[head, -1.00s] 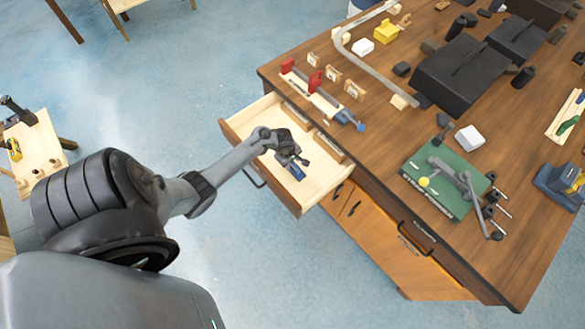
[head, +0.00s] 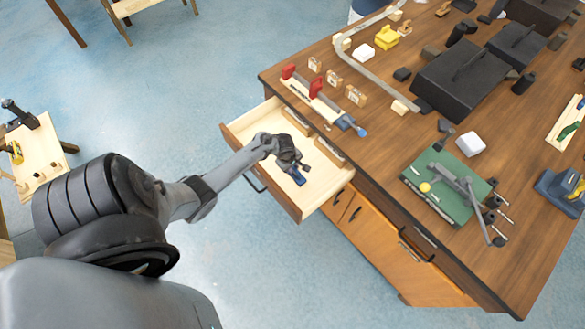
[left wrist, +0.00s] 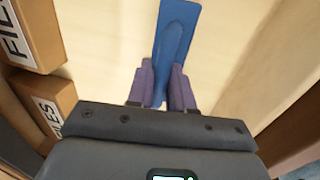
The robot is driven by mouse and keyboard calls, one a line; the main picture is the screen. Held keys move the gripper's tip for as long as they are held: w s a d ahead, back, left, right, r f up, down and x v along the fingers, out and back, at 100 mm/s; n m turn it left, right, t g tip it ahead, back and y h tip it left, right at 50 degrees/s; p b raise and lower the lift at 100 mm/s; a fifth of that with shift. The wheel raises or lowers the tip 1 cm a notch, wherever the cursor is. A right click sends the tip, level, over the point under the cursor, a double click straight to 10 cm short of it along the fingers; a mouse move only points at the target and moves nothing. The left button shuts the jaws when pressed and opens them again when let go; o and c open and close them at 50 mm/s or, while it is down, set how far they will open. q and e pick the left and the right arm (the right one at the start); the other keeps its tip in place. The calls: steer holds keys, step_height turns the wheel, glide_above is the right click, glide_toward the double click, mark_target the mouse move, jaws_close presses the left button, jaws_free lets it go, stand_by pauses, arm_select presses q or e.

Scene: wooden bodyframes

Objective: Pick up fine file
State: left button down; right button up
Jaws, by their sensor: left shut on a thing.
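The fine file, of which I see only a blue part, shows in the left wrist view (left wrist: 176,38) between my left gripper's fingers (left wrist: 163,88). It widens away from the fingers over the pale drawer floor. In the head view, my left gripper (head: 291,163) is over the open drawer and shut on the file, whose blue end (head: 298,177) shows just below it. The rest of the file is hidden by the gripper. I cannot tell whether the file touches the drawer floor. My right gripper is not in view.
The open wooden drawer (head: 318,193) has walls around my left gripper. Blocks labelled FILES (left wrist: 48,100) stand at the left in the wrist view. The workbench top (head: 390,130) beside the drawer carries a rack with red-handled tools (head: 315,84) and a green board (head: 430,200).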

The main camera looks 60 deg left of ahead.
arm_select(q)
steer(key=shift+r, duration=0.65)
step_height(320, 180, up, 3)
steer(key=shift+f+p, duration=0.15)
steer(key=shift+p, duration=0.6)
steer(key=w+d+r, duration=0.2)
steer(key=d+r, duration=0.5)
steer(key=d, duration=0.4)
steer(key=shift+w+d+p, duration=0.25)
steer(key=shift+p, duration=0.15)
steer(key=c, duration=1.6)
jaws_free()
jaws_close()
